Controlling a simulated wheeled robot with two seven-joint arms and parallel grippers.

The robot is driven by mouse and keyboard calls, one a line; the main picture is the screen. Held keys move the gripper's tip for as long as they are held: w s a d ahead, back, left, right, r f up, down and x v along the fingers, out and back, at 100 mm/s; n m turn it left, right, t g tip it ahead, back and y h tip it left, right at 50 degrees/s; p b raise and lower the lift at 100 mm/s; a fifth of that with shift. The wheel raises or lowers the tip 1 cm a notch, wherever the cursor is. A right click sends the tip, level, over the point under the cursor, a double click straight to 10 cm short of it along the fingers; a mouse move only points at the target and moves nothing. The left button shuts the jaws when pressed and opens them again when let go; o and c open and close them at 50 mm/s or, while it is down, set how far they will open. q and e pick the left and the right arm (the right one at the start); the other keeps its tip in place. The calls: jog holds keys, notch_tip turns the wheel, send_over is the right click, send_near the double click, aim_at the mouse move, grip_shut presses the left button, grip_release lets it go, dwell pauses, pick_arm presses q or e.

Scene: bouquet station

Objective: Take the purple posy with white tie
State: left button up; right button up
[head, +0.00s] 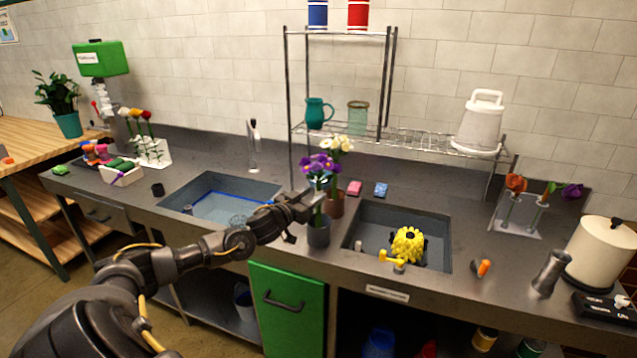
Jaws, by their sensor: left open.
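The purple posy (319,166) stands upright in a grey pot (318,233) on the counter strip between the two sinks. My left gripper (314,200) is open at the posy's stems, just above the pot rim, coming from the left. I cannot tell whether the stems are between its fingers. A white-flowered posy (338,144) in a brown pot (336,206) stands right behind. My right gripper is not in view.
The left sink (222,200) holds water; the right sink (375,222) holds a yellow spiky thing (407,243). Pink (354,188) and blue (380,190) sponges lie behind it. A wire shelf (420,142) stands behind. A flower rack (520,215) and white canister (598,252) are at right.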

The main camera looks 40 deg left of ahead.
aim_at(319, 191)
pick_arm(q)
jog(key=w, duration=0.3)
jog(key=shift+w+d+p, duration=0.1)
jog(key=shift+w+p, duration=0.15)
jog(key=shift+p, duration=0.15)
jog(key=shift+s, duration=0.1)
grip_shut()
